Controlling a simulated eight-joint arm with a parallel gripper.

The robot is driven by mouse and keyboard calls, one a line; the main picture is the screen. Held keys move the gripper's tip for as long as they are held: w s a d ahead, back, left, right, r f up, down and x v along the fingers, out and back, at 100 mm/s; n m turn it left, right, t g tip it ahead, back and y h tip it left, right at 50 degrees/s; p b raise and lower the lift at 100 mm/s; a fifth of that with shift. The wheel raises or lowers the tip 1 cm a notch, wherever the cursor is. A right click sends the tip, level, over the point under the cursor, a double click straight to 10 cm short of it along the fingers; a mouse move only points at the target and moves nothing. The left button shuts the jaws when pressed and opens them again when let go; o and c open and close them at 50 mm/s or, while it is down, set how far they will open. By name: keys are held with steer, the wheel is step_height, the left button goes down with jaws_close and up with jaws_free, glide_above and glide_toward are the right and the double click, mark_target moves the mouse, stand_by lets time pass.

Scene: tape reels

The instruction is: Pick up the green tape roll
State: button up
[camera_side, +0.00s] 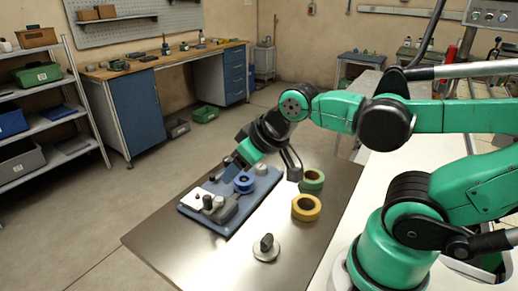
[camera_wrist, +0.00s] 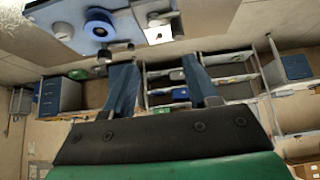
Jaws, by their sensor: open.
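The green tape roll (camera_side: 312,181) lies flat on the steel table top at the right, beside the blue board and just behind the yellow roll. It does not show in the wrist view. My gripper (camera_side: 232,163) is tilted down to the left in the side view, over the blue board and apart from the green roll, which is to its right. In the wrist view my gripper (camera_wrist: 165,78) has its two blue fingers spread with nothing between them. In the side view the fingers are small and hard to make out.
A yellow tape roll (camera_side: 306,208) lies in front of the green one. A blue board (camera_side: 211,222) holds a blue roll (camera_side: 244,183) and grey fittings. A dark-knobbed round piece (camera_side: 266,250) stands near the front. Bare table (camera_side: 170,242) is at the front left.

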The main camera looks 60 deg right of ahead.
steer(key=shift+o, duration=0.2)
steer(key=o, duration=0.7)
steer(key=m+g, duration=0.6)
steer(key=g, duration=0.1)
glide_above(312, 174)
steer(key=a, duration=0.2)
steer(key=f, duration=0.8)
steer(key=shift+s+f, duration=0.15)
steer(key=shift+s, duration=0.1)
steer(key=shift+d+f, duration=0.1)
steer(key=shift+f, duration=2.75)
